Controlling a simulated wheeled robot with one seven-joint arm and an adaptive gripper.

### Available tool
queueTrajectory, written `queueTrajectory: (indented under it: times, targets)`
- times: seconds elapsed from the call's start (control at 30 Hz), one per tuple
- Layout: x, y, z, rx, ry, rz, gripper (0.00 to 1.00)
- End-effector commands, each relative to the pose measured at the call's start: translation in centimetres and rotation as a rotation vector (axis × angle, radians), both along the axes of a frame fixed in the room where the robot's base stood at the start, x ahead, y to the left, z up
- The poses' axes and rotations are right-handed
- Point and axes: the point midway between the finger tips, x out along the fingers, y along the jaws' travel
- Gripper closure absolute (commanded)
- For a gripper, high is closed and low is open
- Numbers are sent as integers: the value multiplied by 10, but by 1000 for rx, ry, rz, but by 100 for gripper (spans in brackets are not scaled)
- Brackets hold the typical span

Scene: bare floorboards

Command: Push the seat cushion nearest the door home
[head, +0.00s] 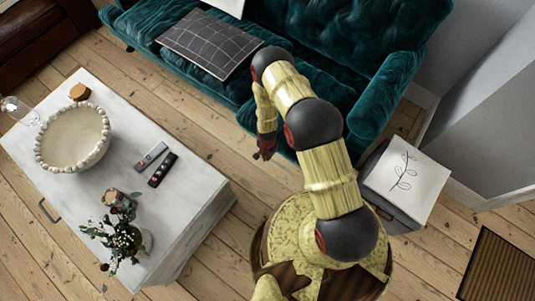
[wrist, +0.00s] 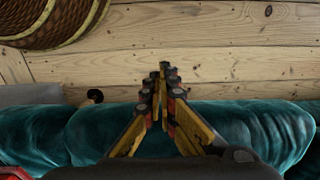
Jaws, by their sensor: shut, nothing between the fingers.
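The teal velvet sofa (head: 215,85) stands at the top of the head view. Its right seat cushion (head: 325,92) is partly hidden behind my arm. How far that cushion sticks out is unclear. My gripper (head: 264,153) is shut and empty, low at the sofa's front edge, left of my arm. In the wrist view my gripper (wrist: 164,72) points away from the sofa over the floorboards, with teal upholstery on both sides (wrist: 262,128). I cannot tell whether it touches the upholstery. No door is clearly seen.
A white coffee table (head: 190,205) with a beaded bowl (head: 72,138), remotes (head: 162,169) and a plant (head: 122,238) stands left. A dark stool (head: 380,190) with a leaf-patterned top stands right of my arm. A doormat (head: 500,268) lies bottom right. Floor is clear between table and sofa.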

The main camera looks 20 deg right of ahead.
Motion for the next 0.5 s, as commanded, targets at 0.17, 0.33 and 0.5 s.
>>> queueTrajectory:
  times: [0.17,0.33,0.5]
  targets:
    - [11,-15,-3,1,-1,-3,100]
    - [20,-28,-3,1,0,-2,100]
    - [24,-32,-2,1,0,0,100]
